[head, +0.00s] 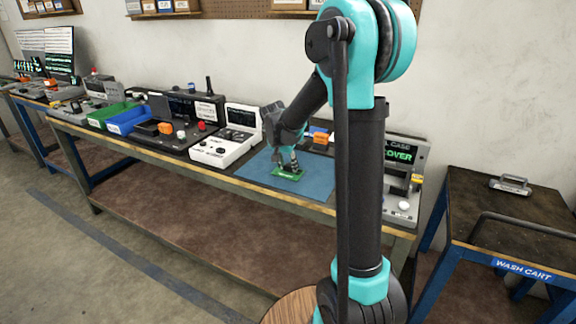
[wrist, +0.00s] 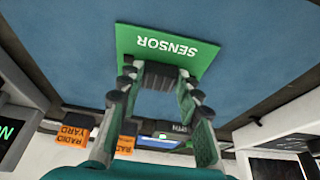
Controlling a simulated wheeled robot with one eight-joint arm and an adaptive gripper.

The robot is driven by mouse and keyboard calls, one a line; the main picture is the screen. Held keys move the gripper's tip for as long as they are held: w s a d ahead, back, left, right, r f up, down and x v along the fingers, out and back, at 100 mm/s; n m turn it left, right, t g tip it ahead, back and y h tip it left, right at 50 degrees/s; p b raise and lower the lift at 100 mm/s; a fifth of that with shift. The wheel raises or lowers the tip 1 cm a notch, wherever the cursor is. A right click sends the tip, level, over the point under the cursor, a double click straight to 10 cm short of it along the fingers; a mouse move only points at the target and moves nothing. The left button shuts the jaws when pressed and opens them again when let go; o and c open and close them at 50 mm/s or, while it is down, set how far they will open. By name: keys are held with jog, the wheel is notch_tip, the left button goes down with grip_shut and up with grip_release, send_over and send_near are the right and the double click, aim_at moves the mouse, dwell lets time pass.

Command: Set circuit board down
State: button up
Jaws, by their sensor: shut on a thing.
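The circuit board (head: 288,174) is a small green rectangle over the blue mat (head: 315,186) on the workbench. In the wrist view the board (wrist: 165,42) lies flat to the camera and bears the white word SENSOR. My gripper (head: 290,162) points down at the board from above. In the wrist view my gripper (wrist: 158,78) has its fingers on either side of a dark block at the board's edge and is shut on the board. I cannot tell whether the board touches the mat or hangs just above it.
A white instrument (head: 226,149) stands left of the mat, with blue bin (head: 128,121) and green bin (head: 108,114) further left. A grey case (head: 402,190) with a green display stands at the right. Orange blocks (head: 320,137) sit behind the mat. The mat is clear around the board.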

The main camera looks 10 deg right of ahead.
jog(key=o, duration=1.2)
jog(key=shift+f, duration=0.1)
jog(key=v, duration=1.2)
jog(key=s+d+f+n+y, duration=0.1)
jog(key=s+d+f+n, duration=0.1)
jog(key=s+f, duration=0.3)
jog(key=s+d+f+n+y, duration=0.1)
jog(key=s+f, duration=0.5)
jog(key=s, duration=0.6)
jog(key=s+d+f+n, duration=0.3)
jog(key=s+f, duration=0.3)
jog(key=s, duration=0.3)
jog(key=shift+d+n+y, duration=0.35)
jog(key=shift+n+y, duration=0.05)
jog(key=shift+n, duration=0.2)
jog(key=shift+s+f, duration=0.1)
